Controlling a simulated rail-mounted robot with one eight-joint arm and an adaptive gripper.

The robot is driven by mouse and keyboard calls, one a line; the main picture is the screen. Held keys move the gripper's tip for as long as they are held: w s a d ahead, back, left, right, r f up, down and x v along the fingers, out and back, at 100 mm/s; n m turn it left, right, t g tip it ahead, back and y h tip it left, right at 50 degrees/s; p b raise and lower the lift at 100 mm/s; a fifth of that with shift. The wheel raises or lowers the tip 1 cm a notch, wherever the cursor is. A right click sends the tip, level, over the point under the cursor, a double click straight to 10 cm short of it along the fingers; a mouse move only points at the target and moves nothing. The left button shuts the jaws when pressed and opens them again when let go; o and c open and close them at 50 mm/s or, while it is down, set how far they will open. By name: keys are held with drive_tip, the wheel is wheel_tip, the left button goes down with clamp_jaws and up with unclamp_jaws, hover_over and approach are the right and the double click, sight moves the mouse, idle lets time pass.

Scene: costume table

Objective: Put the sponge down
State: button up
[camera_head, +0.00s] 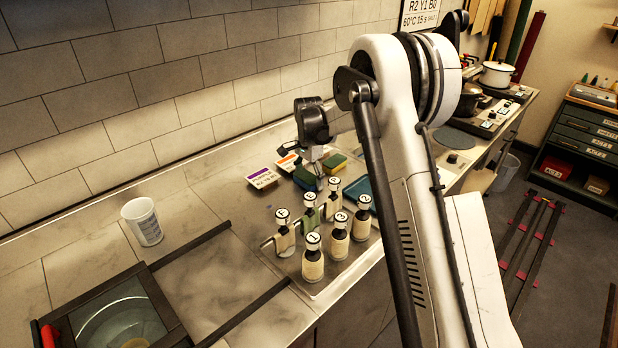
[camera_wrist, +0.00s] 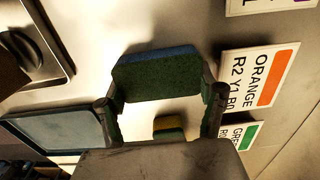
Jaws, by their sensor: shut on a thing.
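My gripper (camera_head: 318,172) is shut on a dark green sponge with a blue layer (camera_head: 304,180). In the wrist view the sponge (camera_wrist: 155,80) spans the space between the two fingertips (camera_wrist: 162,92). It is over the worktop, and I cannot tell whether it touches the surface. A second sponge, yellow and green (camera_head: 335,161), lies just right of my gripper in the head view. It shows partly in the wrist view (camera_wrist: 168,126), with my gripper body hiding the rest.
A purple-marked card (camera_head: 262,178) and an orange-marked card (camera_wrist: 258,80) lie nearby, with a green-marked card (camera_wrist: 242,134). A teal tray (camera_wrist: 50,128) is on the other side. Several labelled bottles (camera_head: 312,262) stand in front. A white cup (camera_head: 143,222) stands at left.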

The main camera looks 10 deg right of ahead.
drive_tip(key=shift+f, duration=0.2)
drive_tip(key=o, duration=1.1)
drive_tip(key=shift+r, duration=0.1)
drive_tip(key=shift+c, duration=0.2)
